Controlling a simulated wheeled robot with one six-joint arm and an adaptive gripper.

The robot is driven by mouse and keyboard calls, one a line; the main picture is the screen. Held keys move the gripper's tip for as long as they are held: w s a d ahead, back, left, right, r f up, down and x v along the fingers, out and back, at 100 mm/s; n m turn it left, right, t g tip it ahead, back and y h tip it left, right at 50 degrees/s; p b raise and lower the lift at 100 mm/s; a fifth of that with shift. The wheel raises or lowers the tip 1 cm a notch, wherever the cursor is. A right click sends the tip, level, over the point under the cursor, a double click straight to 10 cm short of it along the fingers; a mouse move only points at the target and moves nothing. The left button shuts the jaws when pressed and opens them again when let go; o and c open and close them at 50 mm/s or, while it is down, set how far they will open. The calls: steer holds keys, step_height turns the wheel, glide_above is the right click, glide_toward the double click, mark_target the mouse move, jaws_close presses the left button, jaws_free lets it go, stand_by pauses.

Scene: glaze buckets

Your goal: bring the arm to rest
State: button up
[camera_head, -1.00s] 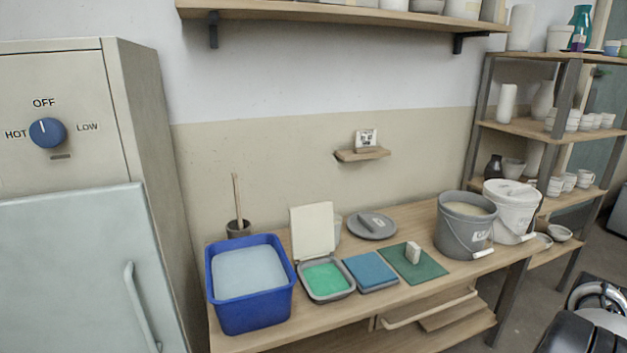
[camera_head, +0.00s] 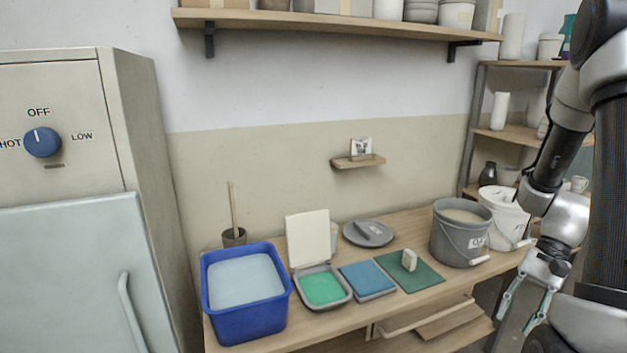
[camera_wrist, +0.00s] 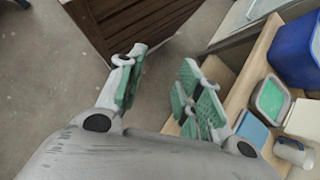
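My gripper (camera_head: 525,303) hangs at the right of the head view, in front of the table's right end. Its green-padded fingers are spread apart with nothing between them. The wrist view shows the same open fingers (camera_wrist: 165,88) above the floor, beside the table edge. My arm is folded at the right side of the head view and hides part of the shelf rack and part of the white bucket.
The wooden table (camera_head: 420,305) bears a blue tub (camera_head: 245,318), a green-filled tray (camera_head: 346,300), a blue block (camera_head: 368,279), a green mat (camera_head: 425,277), a grey bucket (camera_head: 452,240) and a white bucket (camera_head: 500,205). A cabinet (camera_head: 75,240) stands left. Bare floor (camera_wrist: 50,70) shows below my gripper.

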steer(key=s+a+r+n+t+h, duration=0.1)
steer(key=a+r+n+t+h, duration=0.1)
steer(key=r, duration=0.5)
steer(key=s+a+r+n+t+h, duration=0.2)
steer(key=r+n+t, duration=0.1)
steer(key=r, duration=0.5)
steer(key=s+a+r+n+t+h, duration=0.2)
steer(key=r+n+t, duration=0.1)
steer(key=r, duration=0.4)
steer(key=shift+a+r+n, duration=0.2)
steer(key=shift+a+n, duration=0.15)
steer(key=shift+n, duration=0.45)
